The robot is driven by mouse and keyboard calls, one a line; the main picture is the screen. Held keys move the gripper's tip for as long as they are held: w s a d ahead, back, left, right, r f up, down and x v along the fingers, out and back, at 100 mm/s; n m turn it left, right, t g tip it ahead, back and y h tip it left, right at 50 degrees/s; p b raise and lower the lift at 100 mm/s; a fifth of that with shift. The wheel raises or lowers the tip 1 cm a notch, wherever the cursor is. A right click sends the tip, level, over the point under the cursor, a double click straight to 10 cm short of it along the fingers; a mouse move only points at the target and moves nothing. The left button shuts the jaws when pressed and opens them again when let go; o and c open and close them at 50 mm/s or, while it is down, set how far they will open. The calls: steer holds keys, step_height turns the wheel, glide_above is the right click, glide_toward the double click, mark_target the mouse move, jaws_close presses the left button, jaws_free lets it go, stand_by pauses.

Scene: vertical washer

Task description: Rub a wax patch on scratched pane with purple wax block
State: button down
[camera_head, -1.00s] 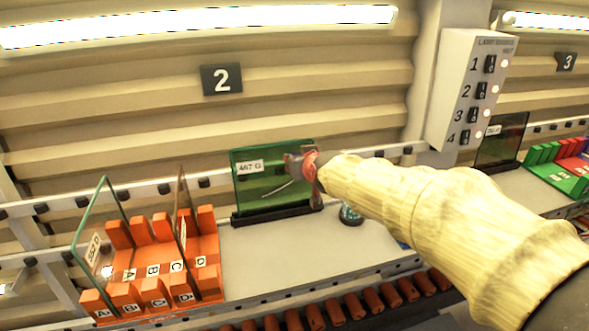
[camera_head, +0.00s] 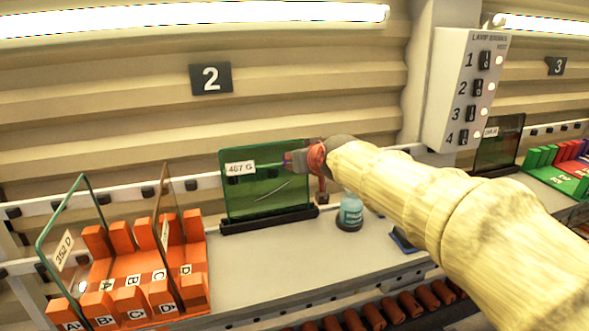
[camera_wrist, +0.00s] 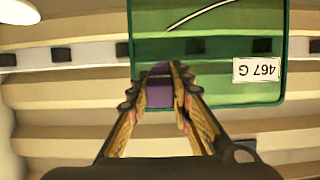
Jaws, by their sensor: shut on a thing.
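A green glass pane (camera_head: 245,200) labelled 467 G stands upright in a dark holder on the bench, with a pale curved scratch below its middle. It also shows upside down in the wrist view (camera_wrist: 215,50), with the scratch near the top. My gripper (camera_head: 290,161) is in front of the pane's upper right part. In the wrist view my gripper (camera_wrist: 160,85) is shut on the purple wax block (camera_wrist: 160,90), which is in front of the pane's lower left part there. I cannot tell whether the block touches the glass.
An orange rack (camera_head: 140,270) with two panes stands at the left. A small bottle (camera_head: 350,212) and a blue pad (camera_head: 406,240) are right of the pane. A switch box (camera_head: 470,90) hangs at the upper right.

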mark_target(282, 161)
steer(key=shift+w+d+b, duration=0.1)
steer(key=shift+d+b, duration=0.3)
steer(key=shift+b, duration=0.25)
steer(key=shift+w, duration=0.1)
steer(key=shift+r, duration=0.1)
steer(key=a+p, duration=0.1)
steer(key=p, duration=0.2)
steer(key=shift+s+a+r, duration=0.15)
steer(key=shift+s+a, duration=0.1)
steer(key=shift+a, duration=0.15)
steer(key=a+p, duration=0.1)
steer(key=p, duration=0.3)
steer(key=shift+s+a, duration=0.25)
steer(key=shift+a, duration=0.35)
steer(key=shift+s+f, duration=0.15)
steer(key=shift+f, duration=0.05)
steer(key=shift+s, duration=0.3)
steer(key=shift+s+d+r+b, duration=0.1)
steer(key=shift+s+d+b, duration=0.15)
steer(key=shift+s, duration=0.5)
steer(key=shift+s+d+r+b, duration=0.1)
steer(key=shift+s+d+b, duration=0.15)
steer(key=shift+s, duration=0.55)
steer(key=shift+s+d+r+b, duration=0.15)
steer(key=shift+s+d, duration=0.15)
steer(key=shift+s, duration=0.45)
